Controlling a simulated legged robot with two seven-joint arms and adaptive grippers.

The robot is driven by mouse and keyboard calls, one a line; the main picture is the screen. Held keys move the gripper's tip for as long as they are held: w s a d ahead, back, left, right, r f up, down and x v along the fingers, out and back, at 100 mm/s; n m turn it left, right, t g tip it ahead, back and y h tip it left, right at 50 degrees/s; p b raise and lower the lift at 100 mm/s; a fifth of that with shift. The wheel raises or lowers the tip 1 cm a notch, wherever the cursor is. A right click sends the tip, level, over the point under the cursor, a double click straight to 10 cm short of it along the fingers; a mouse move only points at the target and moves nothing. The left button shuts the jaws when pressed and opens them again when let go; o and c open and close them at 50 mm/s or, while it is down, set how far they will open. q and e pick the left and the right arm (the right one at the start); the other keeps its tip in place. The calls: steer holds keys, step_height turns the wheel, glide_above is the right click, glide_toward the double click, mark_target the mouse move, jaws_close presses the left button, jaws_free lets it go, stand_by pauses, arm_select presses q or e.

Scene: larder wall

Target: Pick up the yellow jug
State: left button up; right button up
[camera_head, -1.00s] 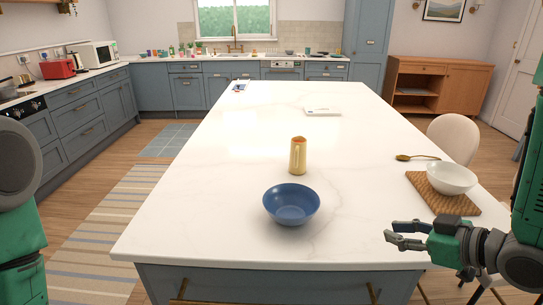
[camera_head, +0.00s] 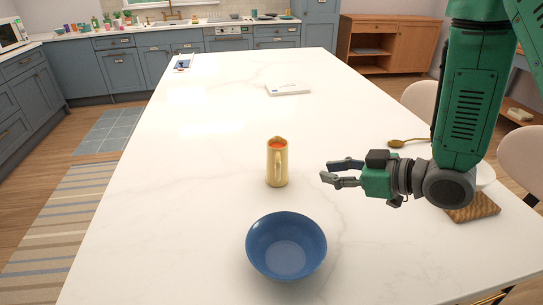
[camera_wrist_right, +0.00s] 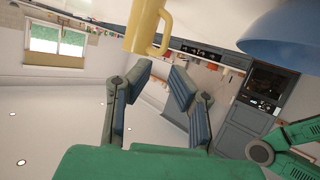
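The yellow jug (camera_head: 277,165) stands upright on the white island top, with its handle towards me and something orange-red showing inside its mouth. My right gripper (camera_head: 329,173) is open and empty, to the right of the jug and apart from it, with its fingers pointing left towards it. In the right wrist view, the jug (camera_wrist_right: 145,25) shows at the top edge, partly cut off, beyond the open fingers (camera_wrist_right: 160,75). My left gripper is not in view.
A blue bowl (camera_head: 286,246) sits just in front of the jug; it also shows in the right wrist view (camera_wrist_right: 292,32). The island is clear left of the jug.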

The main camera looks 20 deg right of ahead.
mark_target(280, 166)
steer(key=x, duration=0.6)
steer(key=a+x, duration=0.1)
steer(key=x, duration=0.2)
steer(key=shift+a+r, duration=0.15)
steer(key=shift+r, duration=0.05)
steer(key=x, duration=0.4)
steer(key=shift+w+d, duration=0.1)
steer(key=shift+d, duration=0.15)
steer(key=shift+a+r, duration=0.15)
steer(key=shift+a, duration=0.6)
jaws_close()
jaws_free()
steer(key=shift+d, duration=0.9)
steer(key=shift+a, duration=0.1)
